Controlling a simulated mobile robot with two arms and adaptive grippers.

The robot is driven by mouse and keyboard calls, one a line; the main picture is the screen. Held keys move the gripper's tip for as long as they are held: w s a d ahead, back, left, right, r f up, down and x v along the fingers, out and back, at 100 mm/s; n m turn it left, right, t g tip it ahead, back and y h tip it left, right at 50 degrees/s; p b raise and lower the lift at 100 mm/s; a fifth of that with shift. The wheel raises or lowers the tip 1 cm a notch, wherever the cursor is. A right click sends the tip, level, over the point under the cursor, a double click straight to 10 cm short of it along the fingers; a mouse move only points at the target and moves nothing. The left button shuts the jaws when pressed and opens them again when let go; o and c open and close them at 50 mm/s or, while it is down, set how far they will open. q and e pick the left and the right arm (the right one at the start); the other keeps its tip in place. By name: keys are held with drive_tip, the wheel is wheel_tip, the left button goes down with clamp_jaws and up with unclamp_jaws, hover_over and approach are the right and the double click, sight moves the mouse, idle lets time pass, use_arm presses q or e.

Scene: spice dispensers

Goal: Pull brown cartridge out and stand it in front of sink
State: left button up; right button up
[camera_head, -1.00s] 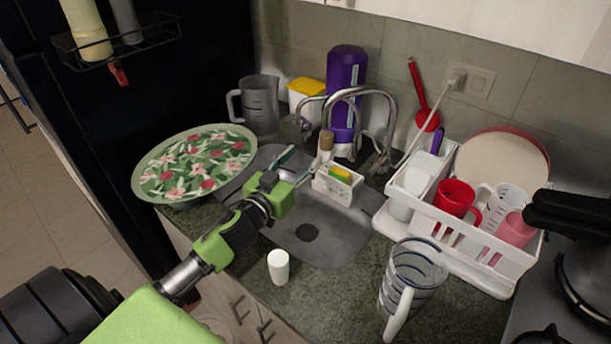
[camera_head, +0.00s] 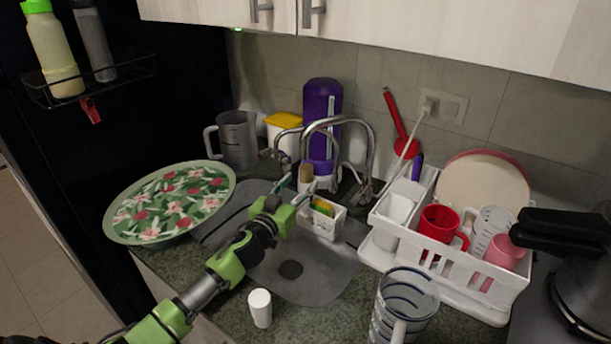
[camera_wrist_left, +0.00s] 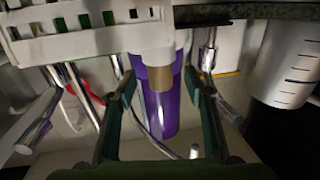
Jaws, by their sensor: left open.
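My left gripper (camera_head: 297,188) reaches over the sink (camera_head: 315,284) from the left. It is open, with its fingers on either side of the brown cartridge in the wrist view; I cannot tell whether they touch it. My right gripper is not in view.
The white caddy (camera_head: 329,226) with a sponge is right of the gripper. A faucet (camera_head: 374,150) curves close behind. A white cup (camera_head: 260,309) stands on the counter before the sink. A clear jug (camera_head: 405,297) and dish rack (camera_head: 466,271) are right, a flowered tray (camera_head: 122,234) left.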

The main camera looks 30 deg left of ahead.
sight(304, 179)
use_arm(q)
drive_tip(key=shift+w, duration=2.35)
drive_tip(key=c, duration=1.2)
drive_tip(key=shift+o, duration=1.4)
drive_tip(key=shift+c, duration=1.2)
